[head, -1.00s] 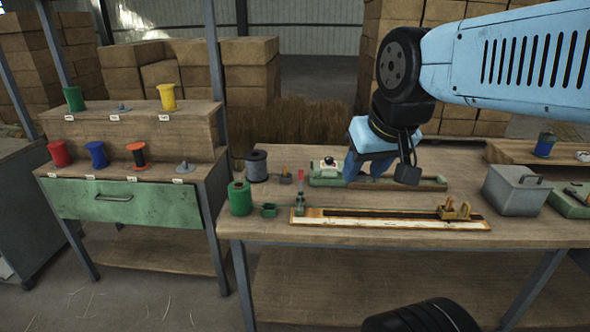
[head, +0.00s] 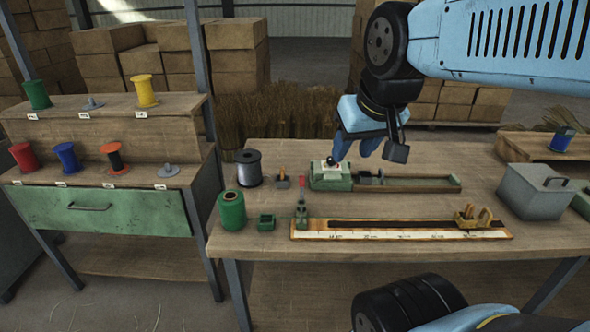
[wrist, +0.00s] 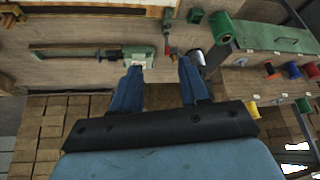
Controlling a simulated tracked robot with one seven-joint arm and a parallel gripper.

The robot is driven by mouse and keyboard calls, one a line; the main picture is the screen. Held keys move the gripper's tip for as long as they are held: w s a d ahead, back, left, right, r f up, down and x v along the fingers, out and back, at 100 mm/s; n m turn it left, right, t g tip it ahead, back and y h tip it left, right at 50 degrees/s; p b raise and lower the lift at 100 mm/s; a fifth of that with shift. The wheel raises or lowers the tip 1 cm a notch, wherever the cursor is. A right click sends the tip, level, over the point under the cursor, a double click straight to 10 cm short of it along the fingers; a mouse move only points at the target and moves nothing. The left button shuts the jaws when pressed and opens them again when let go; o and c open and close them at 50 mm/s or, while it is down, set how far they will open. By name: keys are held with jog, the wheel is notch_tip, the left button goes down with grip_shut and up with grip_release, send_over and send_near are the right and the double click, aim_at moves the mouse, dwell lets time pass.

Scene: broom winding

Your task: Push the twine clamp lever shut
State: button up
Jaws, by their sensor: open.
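The twine clamp (head: 301,215) is a small green block near the left end of the yellow-edged ruler board, with a thin red-tipped lever (head: 301,186) standing up from it. In the wrist view, the red lever (wrist: 167,28) lies at the top, beyond the fingertips. My gripper (head: 358,147) has blue fingers that are apart and empty. In the head view it hangs above and behind the bench's green fixture, to the right of the lever. In the wrist view my gripper (wrist: 160,66) shows an open gap between its fingertips. It touches neither clamp nor lever.
The green fixture (head: 330,177) with a white top and long channel lies behind the ruler board (head: 400,234). A green spool (head: 232,211), grey spool (head: 249,168) and small green cup (head: 266,222) stand left of the clamp. A grey lidded box (head: 535,192) is at right.

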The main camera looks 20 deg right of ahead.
jog(key=shift+w+a, duration=0.1)
jog(key=m+g, duration=0.4)
jog(key=g, duration=0.2)
send_over(302, 176)
notch_tip(302, 176, down, 12)
jog(key=r, duration=0.1)
jog(key=f, duration=1.3)
jog(key=shift+w+f, duration=0.2)
grip_shut()
jog(key=shift+n, duration=0.3)
